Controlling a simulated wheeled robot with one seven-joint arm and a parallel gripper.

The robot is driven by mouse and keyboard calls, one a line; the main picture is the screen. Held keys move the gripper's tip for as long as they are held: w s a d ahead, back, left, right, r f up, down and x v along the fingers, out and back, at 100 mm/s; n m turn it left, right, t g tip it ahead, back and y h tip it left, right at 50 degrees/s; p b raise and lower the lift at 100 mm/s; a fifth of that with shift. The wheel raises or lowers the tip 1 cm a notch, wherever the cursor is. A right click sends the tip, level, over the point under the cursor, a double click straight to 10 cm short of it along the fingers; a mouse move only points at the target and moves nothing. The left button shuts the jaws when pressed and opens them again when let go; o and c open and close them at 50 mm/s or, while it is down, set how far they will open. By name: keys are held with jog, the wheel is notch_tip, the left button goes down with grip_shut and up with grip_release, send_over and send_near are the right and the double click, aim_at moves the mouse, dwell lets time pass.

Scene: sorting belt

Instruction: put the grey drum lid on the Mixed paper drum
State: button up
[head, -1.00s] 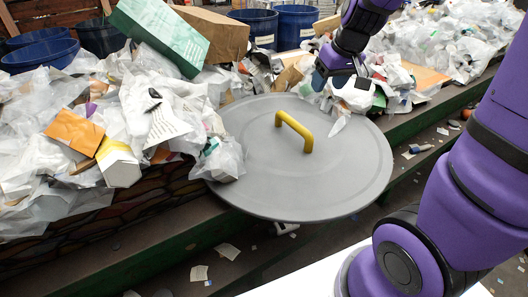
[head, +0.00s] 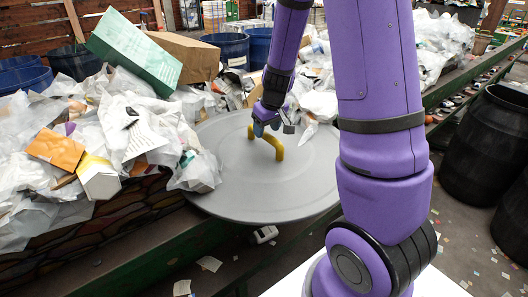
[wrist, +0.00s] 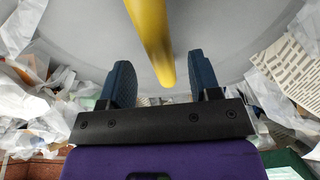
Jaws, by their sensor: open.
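The round grey drum lid (head: 250,198) lies flat at the edge of the paper-strewn belt, its near side overhanging. Its yellow bar handle (head: 279,151) stands up from its middle. My gripper (head: 263,130) is at the handle's far end, partly hiding it. In the wrist view, the two blue fingers of my gripper (wrist: 162,82) are spread, with the yellow handle (wrist: 149,30) reaching in between them and a gap on each side. Blue drums (head: 226,48) stand behind the heap, and I cannot read which is Mixed paper.
Paper and plastic bags (head: 130,125) heap up left of the lid, with a green-and-white box (head: 133,60) and a brown carton (head: 188,55) on top. Black drums (head: 482,150) stand at the right. Open floor with scraps lies before them.

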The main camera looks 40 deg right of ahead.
aim_at(265, 143)
jog(key=shift+x, duration=2.55)
jog(key=shift+f, duration=0.1)
grip_shut()
